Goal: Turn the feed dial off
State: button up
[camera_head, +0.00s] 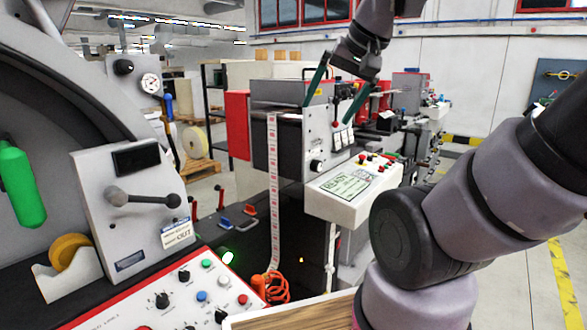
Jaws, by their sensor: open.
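My gripper (332,103) is in the upper middle, pointing down, with its two dark green fingers spread wide and nothing seen between them. It appears in front of or above a grey machine panel (316,131); the exact gap cannot be told. A black round dial (317,165) with a pale mark is low on that panel, below the fingers and apart from them. Several black knobs, one of them here (162,300), sit on a white, red-edged control panel (100,322) at the lower left. The labels are too small to tell which is the feed dial, and no dial's setting is readable.
A white box with a green "READY" screen (347,184) juts out below the grey panel. A printed label strip (273,200) hangs left of it.

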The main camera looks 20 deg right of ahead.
aim_at(320, 167)
jog(key=w+d+f+m+g+y, duration=0.1)
jog(key=w+f+m+y, duration=0.4)
jog(key=w, duration=0.6)
jog(key=w+d+f+m+g+y, duration=0.2)
jog(key=w+f+m+y, duration=0.3)
jog(key=w, duration=0.7)
jog(key=w+d+f+m+t, duration=0.3)
jog(key=w+d+f+m, duration=0.1)
jog(key=d+f+m, duration=0.1)
jog(key=w+d+f+m+t+h, duration=0.1)
jog(key=w+d+f+m+t, duration=0.3)
jog(key=d+f, duration=0.4)
jog(key=w+d+f+m+t, duration=0.4)
jog(key=d+f+m, duration=0.2)
jog(key=d+f, duration=0.1)
jog(key=shift+w+d+f+m+h, duration=0.15)
jog(key=shift+d+f+m+h, duration=0.15)
jog(key=shift+f, duration=0.15)
jog(key=x, duration=1)
jog(key=shift+w+a, duration=0.2)
